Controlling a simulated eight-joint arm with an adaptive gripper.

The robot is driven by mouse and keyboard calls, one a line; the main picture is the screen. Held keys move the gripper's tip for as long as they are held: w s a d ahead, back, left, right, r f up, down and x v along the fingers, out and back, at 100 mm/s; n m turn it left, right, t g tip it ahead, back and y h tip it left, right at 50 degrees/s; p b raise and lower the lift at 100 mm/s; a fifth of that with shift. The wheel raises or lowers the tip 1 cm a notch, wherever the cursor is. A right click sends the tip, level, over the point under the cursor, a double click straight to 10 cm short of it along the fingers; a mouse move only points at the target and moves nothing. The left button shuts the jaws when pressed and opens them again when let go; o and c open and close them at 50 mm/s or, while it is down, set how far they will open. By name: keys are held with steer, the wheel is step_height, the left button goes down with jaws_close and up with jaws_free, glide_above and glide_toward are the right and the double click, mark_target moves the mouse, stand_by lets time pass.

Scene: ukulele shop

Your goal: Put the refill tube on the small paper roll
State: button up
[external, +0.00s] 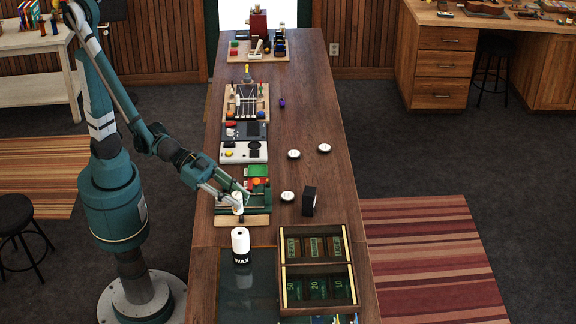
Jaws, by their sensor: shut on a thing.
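My gripper (239,202) is shut on a small pale upright piece (237,198), which I take to be the refill tube. The fingers hide part of it, and its lower end looks dark. It is over the green tray (262,201), near its wooden front edge; I cannot tell whether it touches anything below. A white upright cylinder (240,243) with a dark spot on top stands on the counter, nearer the camera than my gripper and apart from it. "WAX" is lettered on its lower part. I cannot tell for certain whether this is the small paper roll.
A compartmented wooden box (317,269) stands right of the white cylinder. A black block (308,201) and several white discs, one here (287,196), are right of the tray. A grey-and-white device (243,152) lies behind it. The counter's right side is mostly clear.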

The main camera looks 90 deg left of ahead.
steer(key=shift+f, duration=0.1)
steer(key=shift+f+b, duration=0.4)
steer(key=shift+f, duration=2.4)
steer(key=shift+f+b, duration=0.35)
steer(key=shift+f, duration=1.75)
steer(key=shift+f, duration=0.1)
steer(key=o, duration=0.5)
steer(key=shift+f, duration=0.1)
steer(key=shift+c, duration=0.2)
steer(key=o, duration=0.4)
steer(key=shift+r, duration=0.3)
